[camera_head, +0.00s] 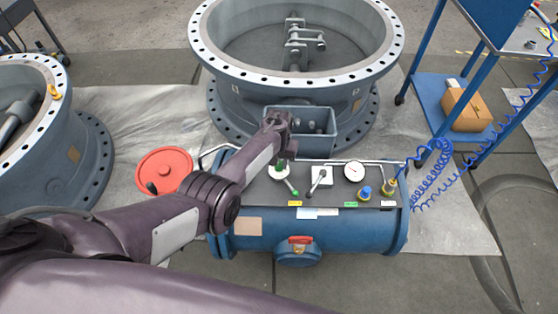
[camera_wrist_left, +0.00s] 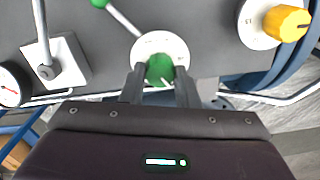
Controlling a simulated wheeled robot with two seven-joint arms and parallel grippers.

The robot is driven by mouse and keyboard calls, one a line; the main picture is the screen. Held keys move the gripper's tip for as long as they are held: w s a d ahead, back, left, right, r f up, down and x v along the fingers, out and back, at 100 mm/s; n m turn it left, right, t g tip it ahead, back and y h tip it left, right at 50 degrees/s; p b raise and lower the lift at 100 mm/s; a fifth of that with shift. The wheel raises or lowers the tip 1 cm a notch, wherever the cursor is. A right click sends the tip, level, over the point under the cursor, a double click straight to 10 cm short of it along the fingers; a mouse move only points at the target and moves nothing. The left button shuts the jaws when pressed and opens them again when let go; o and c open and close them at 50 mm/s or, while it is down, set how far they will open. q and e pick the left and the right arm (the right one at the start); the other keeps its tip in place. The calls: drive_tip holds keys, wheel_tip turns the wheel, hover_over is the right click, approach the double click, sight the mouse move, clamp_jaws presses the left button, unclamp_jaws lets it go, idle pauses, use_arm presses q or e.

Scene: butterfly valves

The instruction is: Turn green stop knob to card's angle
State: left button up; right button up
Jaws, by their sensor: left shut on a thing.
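The green knob (camera_wrist_left: 160,68) sits on a round white dial plate (camera_wrist_left: 160,45) on the dark panel, with a light line on its near side. My left gripper (camera_wrist_left: 160,80) is shut on the knob, one finger on each side. In the head view the left gripper (camera_head: 286,153) reaches the panel's back left part, and the green knob (camera_head: 280,171) shows just under it. I cannot pick out a card with a readable angle; small labels, one white and blue (camera_head: 327,211), line the panel's front edge. My right gripper is not in view.
Near the knob are a green-tipped lever (camera_head: 290,187), a lever on a white plate (camera_head: 319,180), a gauge (camera_head: 354,172), and blue (camera_head: 364,193) and yellow (camera_head: 389,187) fittings. A yellow knob (camera_wrist_left: 287,22) shows in the wrist view.

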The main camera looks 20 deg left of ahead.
use_arm(q)
drive_tip(key=n, duration=0.5)
drive_tip(key=shift+n, duration=0.3)
drive_tip(key=n+b, duration=0.1)
drive_tip(key=n, duration=0.5)
idle(0.4)
drive_tip(key=o, duration=1)
drive_tip(key=shift+r, duration=0.1)
wheel_tip(320, 180, up, 8)
drive_tip(key=p, duration=0.2)
drive_tip(key=shift+p, duration=0.4)
drive_tip(key=shift+f, duration=0.2)
